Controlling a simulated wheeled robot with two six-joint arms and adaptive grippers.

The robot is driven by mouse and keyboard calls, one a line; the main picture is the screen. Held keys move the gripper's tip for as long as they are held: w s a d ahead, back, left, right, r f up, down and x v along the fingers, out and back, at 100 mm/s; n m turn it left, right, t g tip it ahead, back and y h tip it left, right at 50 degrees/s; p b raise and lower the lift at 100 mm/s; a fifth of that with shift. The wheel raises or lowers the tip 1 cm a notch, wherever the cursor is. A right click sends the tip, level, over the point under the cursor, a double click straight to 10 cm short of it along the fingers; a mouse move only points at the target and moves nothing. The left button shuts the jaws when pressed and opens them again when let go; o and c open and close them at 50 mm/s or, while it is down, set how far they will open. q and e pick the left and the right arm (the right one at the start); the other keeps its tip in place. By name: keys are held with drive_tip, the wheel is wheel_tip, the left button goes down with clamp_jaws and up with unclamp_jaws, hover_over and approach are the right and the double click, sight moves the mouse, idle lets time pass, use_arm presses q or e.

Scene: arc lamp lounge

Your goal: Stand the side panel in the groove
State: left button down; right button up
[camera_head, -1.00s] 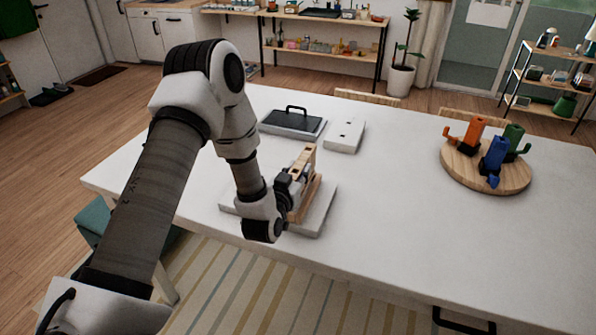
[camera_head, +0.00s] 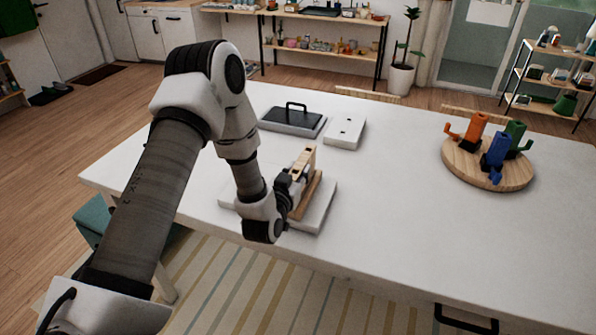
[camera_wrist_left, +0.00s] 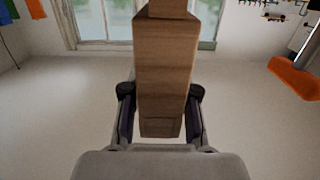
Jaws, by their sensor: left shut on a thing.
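The wooden side panel (camera_head: 304,160) is held by my left gripper (camera_head: 292,188) and stands roughly upright over a white base board (camera_head: 318,215) near the table's front edge. A wooden strip (camera_head: 309,197) shows just right of the gripper, low over the board; I cannot tell whether it is part of the panel or a separate piece. In the left wrist view the panel (camera_wrist_left: 165,65) rises between the two dark fingers. The groove is hidden, so I cannot tell whether the panel's foot is in it. My right gripper is not in view.
The white table (camera_head: 400,220) is clear to the right of the board. Behind stand a dark tray with a handle (camera_head: 292,121) and a white block with dark spots (camera_head: 345,133). A round wooden board (camera_head: 465,172) at the right carries orange, green and blue pieces.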

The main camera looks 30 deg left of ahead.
use_arm(q)
drive_tip(key=shift+f+b, duration=0.95)
drive_tip(key=shift+f, duration=0.25)
drive_tip(key=c, duration=0.8)
unclamp_jaws()
drive_tip(key=v, duration=1.2)
